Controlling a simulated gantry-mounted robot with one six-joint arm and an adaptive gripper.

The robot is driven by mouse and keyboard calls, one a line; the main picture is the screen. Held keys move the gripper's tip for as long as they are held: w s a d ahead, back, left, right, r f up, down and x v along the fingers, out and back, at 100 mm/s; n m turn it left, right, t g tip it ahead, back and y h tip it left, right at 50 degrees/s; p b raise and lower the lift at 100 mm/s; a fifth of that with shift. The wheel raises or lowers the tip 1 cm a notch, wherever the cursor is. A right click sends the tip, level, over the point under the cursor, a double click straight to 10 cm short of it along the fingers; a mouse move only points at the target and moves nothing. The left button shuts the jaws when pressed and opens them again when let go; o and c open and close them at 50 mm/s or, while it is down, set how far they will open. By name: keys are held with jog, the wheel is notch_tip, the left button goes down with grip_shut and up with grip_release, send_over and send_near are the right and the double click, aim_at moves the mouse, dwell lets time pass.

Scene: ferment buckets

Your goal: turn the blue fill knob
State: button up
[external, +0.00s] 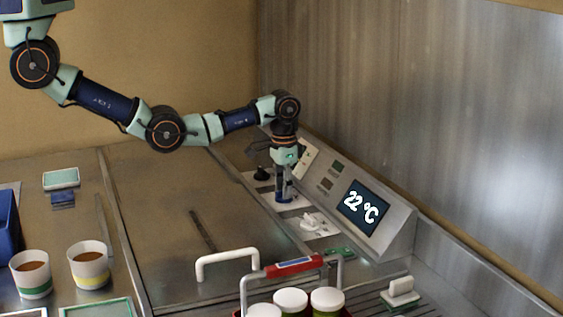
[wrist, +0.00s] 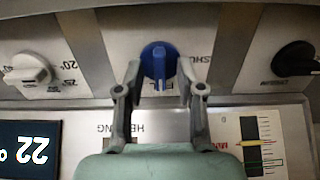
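The blue fill knob (wrist: 159,58) is at the top centre of the wrist view, on a pale label plate. Its raised grip runs up and down in that view. My gripper (wrist: 167,72) is open, with one finger on each side of the knob. A gap shows on the right side; the left fingertip is very close, and I cannot tell whether it touches. In the external view my gripper (external: 284,196) points down over the blue knob, which it mostly hides.
A white knob (wrist: 27,73) and a black knob (wrist: 295,58) flank the blue one. The sloped console (external: 398,222) with a display (external: 363,207) reading 22 °C stands close by. A carrier handle (external: 227,263), white-lidded jars (external: 291,300) and cups (external: 89,266) are nearer the camera.

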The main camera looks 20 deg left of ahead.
grip_shut()
jog(key=shift+r+n, duration=0.1)
jog(key=shift+n, duration=0.3)
jog(key=n+p, duration=0.2)
jog(key=n, duration=0.2)
jog(key=shift+n+p, duration=0.3)
jog(key=shift+n, duration=0.1)
jog(key=n+p, duration=0.1)
jog(key=n, duration=0.5)
dwell(0.5)
grip_release()
